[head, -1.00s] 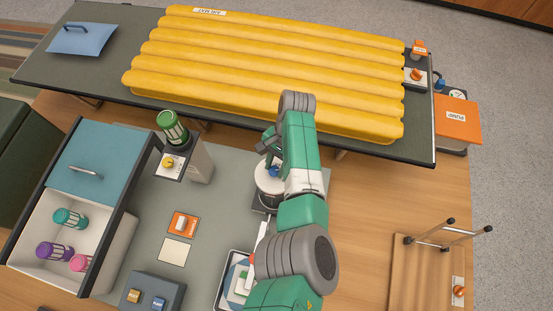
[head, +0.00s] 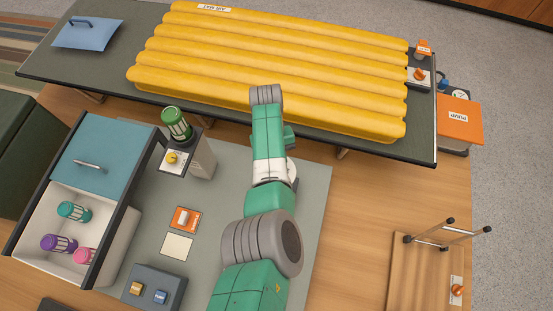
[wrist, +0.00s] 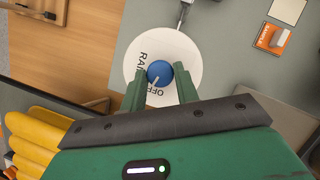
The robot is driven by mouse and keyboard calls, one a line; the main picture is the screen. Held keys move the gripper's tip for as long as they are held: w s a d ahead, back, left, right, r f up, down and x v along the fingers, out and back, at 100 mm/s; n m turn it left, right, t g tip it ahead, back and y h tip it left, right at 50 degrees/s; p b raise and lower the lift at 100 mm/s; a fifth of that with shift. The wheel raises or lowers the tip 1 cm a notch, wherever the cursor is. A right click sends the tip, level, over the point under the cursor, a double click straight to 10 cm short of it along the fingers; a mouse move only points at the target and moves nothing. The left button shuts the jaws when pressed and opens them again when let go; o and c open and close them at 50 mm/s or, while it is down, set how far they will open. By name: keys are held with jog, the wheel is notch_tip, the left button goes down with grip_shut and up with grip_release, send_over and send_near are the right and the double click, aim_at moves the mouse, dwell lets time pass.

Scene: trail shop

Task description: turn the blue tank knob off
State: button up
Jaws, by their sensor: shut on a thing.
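The blue knob (wrist: 159,70) sits on a round white dial (wrist: 190,55) in the wrist view. The dial carries the words RAIN and OFF, and a pale mark on the knob points toward OFF. My gripper (wrist: 161,79) has its two green fingers on either side of the knob and is shut on it. In the head view my arm covers the knob and the fingertips. Only a white edge of the tank (head: 291,170) shows beside my arm.
A yellow air mat (head: 270,65) lies on the dark table behind. A blue-lidded bin (head: 100,155) is further left.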

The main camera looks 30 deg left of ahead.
jog(key=shift+r+n+t+h+p, duration=0.1)
jog(key=shift+n+t+h+p, duration=0.4)
jog(key=shift+n, duration=0.8)
jog(key=shift+a+n, duration=0.1)
jog(key=shift+n, duration=0.2)
jog(key=o, duration=1)
jog(key=shift+c, duration=0.2)
jog(key=shift+p, duration=0.3)
jog(key=p+v, duration=0.2)
jog(key=v, duration=0.5)
jog(key=shift+r, duration=0.35)
jog(key=shift+w, duration=0.1)
